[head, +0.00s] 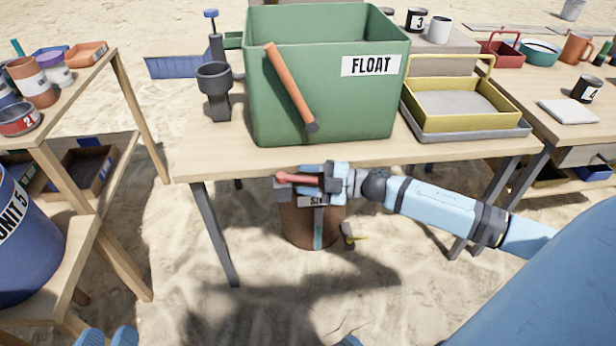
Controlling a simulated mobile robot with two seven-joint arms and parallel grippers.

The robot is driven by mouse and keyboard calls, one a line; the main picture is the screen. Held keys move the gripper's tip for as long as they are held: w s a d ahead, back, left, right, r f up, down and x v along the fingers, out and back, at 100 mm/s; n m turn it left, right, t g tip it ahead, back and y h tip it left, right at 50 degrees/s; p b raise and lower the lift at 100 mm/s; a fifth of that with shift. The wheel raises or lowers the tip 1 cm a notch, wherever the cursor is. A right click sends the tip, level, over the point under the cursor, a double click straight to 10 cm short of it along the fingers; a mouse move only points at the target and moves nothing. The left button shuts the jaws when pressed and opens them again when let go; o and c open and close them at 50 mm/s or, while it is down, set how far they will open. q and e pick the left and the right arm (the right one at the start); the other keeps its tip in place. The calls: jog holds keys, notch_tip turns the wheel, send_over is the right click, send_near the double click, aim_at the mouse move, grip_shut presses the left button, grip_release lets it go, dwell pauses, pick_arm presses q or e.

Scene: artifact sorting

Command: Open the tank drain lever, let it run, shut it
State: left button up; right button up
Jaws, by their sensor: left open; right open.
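The green tank (330,95) labelled FLOAT stands on the middle table. A long orange-brown lever (284,78) with a dark lower end lies tilted across its front wall. My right gripper (298,180) is open just below the table's front edge, lower than the tank and that lever. A red handle-like piece (290,177) shows at its fingers; I cannot tell what it belongs to or whether they touch it. A brown bucket (300,228) stands on the sand below, partly hidden by the gripper. My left gripper (109,339) is open at the bottom edge, mostly cut off.
The middle table (230,155) also holds a dark grey cup-like fixture (215,95) and a yellow tray (460,120). A left shelf holds pots and a blue barrel (25,250). A right table holds mugs and a white pad (568,110). Sand in front is open.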

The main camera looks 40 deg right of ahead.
jog(key=shift+s+d, duration=0.1)
pick_arm(q)
jog(key=r+t+p, duration=0.1)
jog(key=r+p, duration=0.1)
jog(key=r, duration=0.1)
jog(key=r+t+p, duration=0.1)
jog(key=r+p, duration=0.1)
jog(key=shift+a+r+n, duration=0.2)
jog(key=shift+r+n, duration=0.1)
jog(key=shift+r, duration=0.1)
pick_arm(e)
jog(key=v, duration=1.3)
jog(key=shift+s+d, duration=0.15)
jog(key=shift+s, duration=0.05)
